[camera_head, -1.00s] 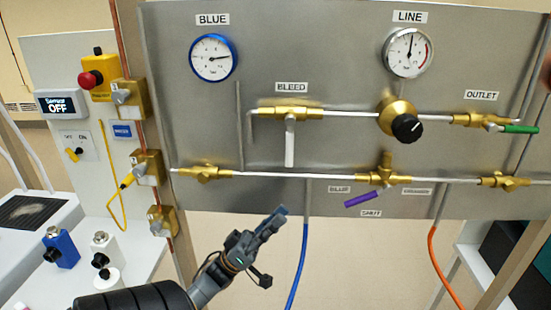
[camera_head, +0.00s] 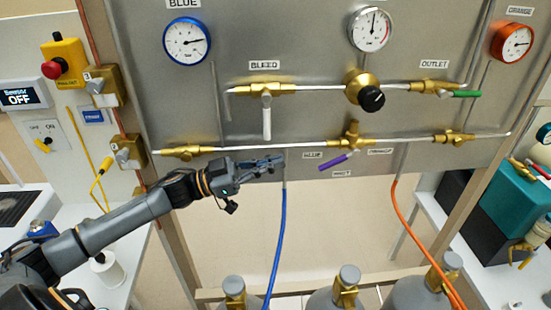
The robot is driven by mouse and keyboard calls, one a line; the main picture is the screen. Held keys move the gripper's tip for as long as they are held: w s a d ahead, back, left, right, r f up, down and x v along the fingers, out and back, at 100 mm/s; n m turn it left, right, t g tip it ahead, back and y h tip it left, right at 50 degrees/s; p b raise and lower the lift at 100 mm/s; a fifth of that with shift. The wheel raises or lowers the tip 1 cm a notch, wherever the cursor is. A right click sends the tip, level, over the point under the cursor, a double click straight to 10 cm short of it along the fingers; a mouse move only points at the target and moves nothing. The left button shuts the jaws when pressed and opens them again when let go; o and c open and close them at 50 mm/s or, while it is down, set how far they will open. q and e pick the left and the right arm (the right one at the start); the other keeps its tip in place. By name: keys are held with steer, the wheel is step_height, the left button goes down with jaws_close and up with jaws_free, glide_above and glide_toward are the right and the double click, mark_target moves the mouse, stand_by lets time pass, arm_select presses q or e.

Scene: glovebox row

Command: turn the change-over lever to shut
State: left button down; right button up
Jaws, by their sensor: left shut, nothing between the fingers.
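The change-over lever (camera_head: 336,161) is purple and hangs from a brass valve (camera_head: 350,141) on the lower pipe of the grey panel. Its free end points down and left, between the BLUE label (camera_head: 313,155) at its left and the SHUT label (camera_head: 341,173) below; the ORANGE label (camera_head: 380,151) is at the right. My left gripper (camera_head: 277,161) is shut and empty. In the picture it is left of the lever's free end with a gap between them, just below the lower pipe. My right gripper is not in view.
A white bleed handle (camera_head: 267,118) hangs above my left gripper. A blue hose (camera_head: 277,240) runs down beside its fingertips, and an orange hose (camera_head: 412,238) hangs at the right. Gas cylinders (camera_head: 335,298) stand below. The space under the panel is mostly open.

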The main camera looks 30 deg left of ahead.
mark_target(343, 157)
arm_select(q)
steer(key=w+d+f+p, duration=0.1)
steer(key=w+d+p, duration=0.3)
steer(key=w+d, duration=0.3)
steer(key=shift+d, duration=0.5)
steer(key=shift+f, duration=0.15)
steer(key=shift+d+f+t+h+b, duration=0.1)
steer(key=shift+f+t+h+b, duration=0.45)
steer(key=shift+b, duration=1.35)
steer(key=w+d+f+t+h+b, duration=0.1)
steer(key=w+d+f+h+b, duration=0.1)
steer(key=b, duration=1)
steer(key=shift+w+d+f+t+h, duration=0.45)
steer(key=shift+d+f, duration=0.75)
steer(key=shift+f, duration=0.6)
